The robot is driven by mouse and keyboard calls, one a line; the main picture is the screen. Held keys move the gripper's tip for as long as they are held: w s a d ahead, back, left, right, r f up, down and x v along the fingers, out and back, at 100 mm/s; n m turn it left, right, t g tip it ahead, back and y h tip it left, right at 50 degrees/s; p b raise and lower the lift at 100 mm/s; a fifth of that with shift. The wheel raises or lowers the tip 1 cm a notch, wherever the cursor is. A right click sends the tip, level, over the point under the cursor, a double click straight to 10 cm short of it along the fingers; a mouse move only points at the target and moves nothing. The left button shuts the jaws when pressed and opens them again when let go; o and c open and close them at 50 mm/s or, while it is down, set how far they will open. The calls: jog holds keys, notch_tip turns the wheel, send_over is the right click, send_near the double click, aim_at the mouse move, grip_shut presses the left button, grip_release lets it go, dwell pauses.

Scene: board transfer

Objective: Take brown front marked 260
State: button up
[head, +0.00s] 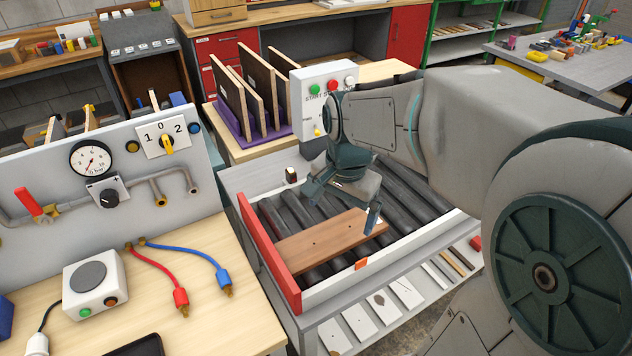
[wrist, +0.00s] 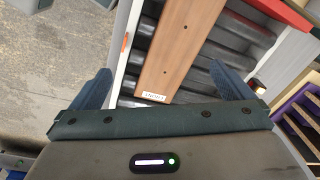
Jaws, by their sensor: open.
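A brown front (head: 325,243), a flat board with small dark holes, lies on the dark rollers of a conveyor. Its left end is close to the red end wall. In the wrist view the brown front (wrist: 182,48) carries a white label (wrist: 154,97) near its end, too small to read surely. My gripper (head: 343,205) is over the conveyor at the right end of the board. In the wrist view my gripper (wrist: 165,85) is open, its blue fingers wide apart on either side of the board's labelled end. Nothing is between them in a grip.
The conveyor has a red end wall (head: 268,253) and a pale front rail (head: 400,250) with an orange mark. A purple rack (head: 240,125) with upright boards stands behind it. A white button box (head: 322,95) is close behind my gripper. A gauge panel stands left.

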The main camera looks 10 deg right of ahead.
jog(key=w+r+m+g+p, duration=0.1)
jog(key=w+r+m+p, duration=0.1)
jog(key=w+m, duration=0.3)
send_over(332, 234)
notch_tip(332, 234, down, 9)
jog(key=shift+a+r, duration=0.1)
jog(key=shift+a, duration=0.05)
jog(key=shift+f+p, duration=0.85)
jog(key=shift+f, duration=1.85)
jog(key=c, duration=1.1)
